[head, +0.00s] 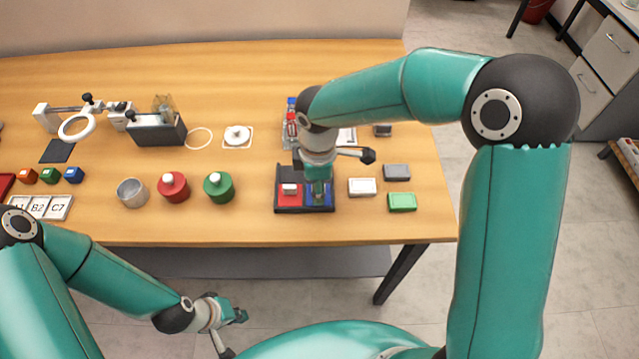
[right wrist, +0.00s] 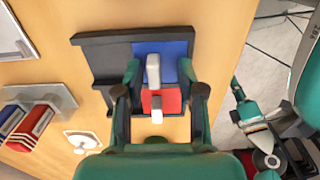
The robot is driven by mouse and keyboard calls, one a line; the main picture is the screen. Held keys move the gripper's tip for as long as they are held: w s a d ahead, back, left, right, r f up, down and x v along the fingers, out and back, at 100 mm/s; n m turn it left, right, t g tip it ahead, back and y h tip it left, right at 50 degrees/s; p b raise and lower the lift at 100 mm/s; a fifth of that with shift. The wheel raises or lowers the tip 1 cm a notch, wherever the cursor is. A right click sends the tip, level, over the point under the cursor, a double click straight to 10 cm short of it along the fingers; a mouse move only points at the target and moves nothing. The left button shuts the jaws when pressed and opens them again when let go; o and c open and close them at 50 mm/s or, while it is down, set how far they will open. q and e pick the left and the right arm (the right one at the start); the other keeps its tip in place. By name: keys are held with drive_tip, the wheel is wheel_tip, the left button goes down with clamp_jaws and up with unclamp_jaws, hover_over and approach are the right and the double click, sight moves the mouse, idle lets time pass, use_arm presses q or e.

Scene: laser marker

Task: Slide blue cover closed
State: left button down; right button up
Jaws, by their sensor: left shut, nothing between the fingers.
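A black two-slot tray (head: 291,210) sits near the front edge of the table, with a red cover (head: 283,198) on its left and a blue cover (head: 328,194) on its right. The red cover has a white handle (head: 290,188). In the right wrist view, the blue cover (right wrist: 177,55) has a pale handle (right wrist: 153,69). My right gripper (right wrist: 154,72) is open, its fingers on either side of that handle with gaps. In the head view, the right gripper (head: 318,191) hides part of the blue cover. My left gripper (head: 238,316) is shut and empty, off the table's front edge.
Grey (head: 397,171), white (head: 362,187) and green (head: 402,201) blocks lie right of the tray. A green container (head: 218,188) and a red one (head: 173,188) stand to its left. Bare table lies between the green container and tray.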

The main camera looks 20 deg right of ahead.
drive_tip(key=shift+w+r, duration=0.1)
drive_tip(key=shift+r, duration=0.5)
wheel_tip(320, 180, up, 11)
drive_tip(key=shift+f, duration=0.15)
drive_tip(key=shift+d, duration=0.1)
idle(0.3)
